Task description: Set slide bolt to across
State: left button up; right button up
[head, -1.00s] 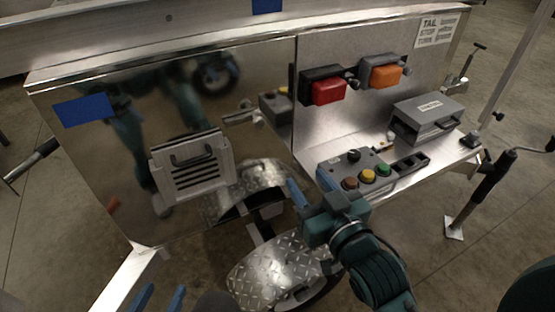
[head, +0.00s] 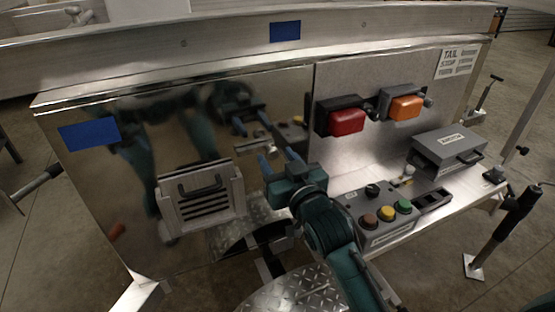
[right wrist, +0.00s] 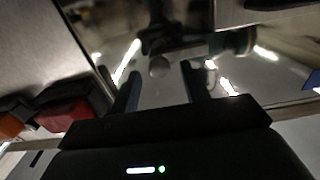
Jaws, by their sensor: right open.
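The slide bolt (head: 252,147) is a small metal piece on the mirror-like panel (head: 140,210), left of the panel's right edge. It lies roughly level; its exact setting is too small to tell. My right gripper (head: 277,156) is open and empty, its two blue fingers pointing at the panel just below and right of the bolt. In the right wrist view, a rounded knob (right wrist: 158,67) shows ahead, between the open fingers (right wrist: 160,85), apparently not gripped. My left gripper is out of view.
A louvred vent (head: 200,196) is left of my right gripper. Red (head: 346,121) and orange (head: 405,107) lamps are to its right. A button box (head: 385,215) and a grey case (head: 447,148) stand on the ledge. The panel reflects my arms.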

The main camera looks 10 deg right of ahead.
jog(key=shift+w, duration=0.3)
jog(key=shift+c, duration=0.5)
grip_shut()
